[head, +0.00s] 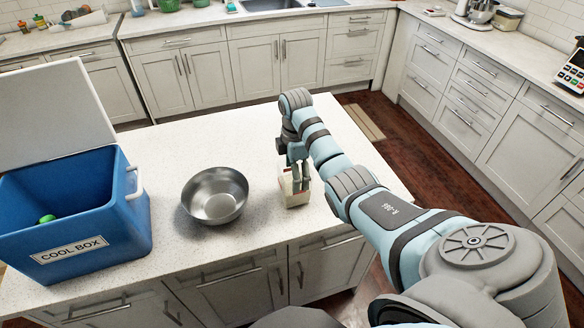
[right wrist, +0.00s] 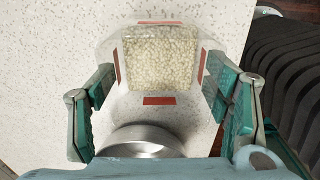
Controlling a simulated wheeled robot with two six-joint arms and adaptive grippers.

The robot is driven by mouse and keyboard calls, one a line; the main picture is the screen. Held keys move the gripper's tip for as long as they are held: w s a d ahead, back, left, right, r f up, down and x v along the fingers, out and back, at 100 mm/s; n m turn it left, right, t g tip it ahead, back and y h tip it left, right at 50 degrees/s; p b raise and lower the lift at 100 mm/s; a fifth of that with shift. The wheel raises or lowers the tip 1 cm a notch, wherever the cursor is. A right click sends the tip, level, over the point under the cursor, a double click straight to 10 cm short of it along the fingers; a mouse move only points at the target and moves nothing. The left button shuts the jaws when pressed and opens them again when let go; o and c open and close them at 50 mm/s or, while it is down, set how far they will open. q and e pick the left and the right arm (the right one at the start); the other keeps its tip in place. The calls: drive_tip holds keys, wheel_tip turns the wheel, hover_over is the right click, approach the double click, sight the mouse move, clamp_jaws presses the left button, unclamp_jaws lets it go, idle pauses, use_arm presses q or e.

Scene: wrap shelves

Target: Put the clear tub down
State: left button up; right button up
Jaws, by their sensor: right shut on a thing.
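The clear tub (head: 294,200) is at the right part of the island counter, upright, with pale grainy contents. In the right wrist view the tub (right wrist: 160,58) lies between the fingers, with red strips around its four sides. My right gripper (head: 300,176) is above and around the tub, shut on it; its teal fingers (right wrist: 162,100) show on both sides. The tub's base is at or very near the counter top; I cannot tell whether it touches. My left gripper is not in view.
A steel bowl (head: 215,196) stands on the island counter (head: 180,262) to the left of the tub. A blue cool box (head: 75,222) with its lid open and a green thing inside is at the far left. Bare counter lies behind the bowl.

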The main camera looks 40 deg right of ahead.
drive_tip(key=o, duration=1.9)
drive_tip(key=shift+s, duration=0.1)
drive_tip(key=shift+o, duration=0.2)
drive_tip(key=shift+r, duration=0.1)
